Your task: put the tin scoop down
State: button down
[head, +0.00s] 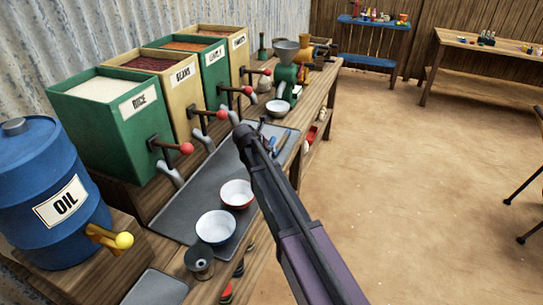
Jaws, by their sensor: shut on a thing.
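My arm reaches up from the bottom of the head view, and my gripper (264,132) is at its far end, over the far part of the grey counter mat (198,192). The gripper is shut on the tin scoop, which is mostly hidden behind the arm's end. A small blue piece (281,138) shows just right of the gripper; I cannot tell whether it belongs to the scoop. Whether the scoop touches the mat is hidden.
A blue-white bowl (215,227) and a red-rimmed bowl (237,194) stand on the near mat. A tin can (199,262) is in front. Rice (125,112) and bean (178,85) bins with red-knobbed levers line the left. A green grinder (286,75) stands beyond.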

jog(key=shift+w+a, duration=0.1)
jog(key=shift+w, duration=0.4)
notch_tip(320, 180, down, 4)
jog(key=b, duration=0.3)
jog(key=shift+r+b, duration=0.15)
jog(key=shift+b, duration=0.15)
jog(key=c, duration=0.5)
grip_release()
jog(key=shift+p+v, duration=0.95)
jog(key=shift+v, duration=0.25)
jog(key=shift+p+v, duration=1.85)
jog(key=shift+v, duration=0.75)
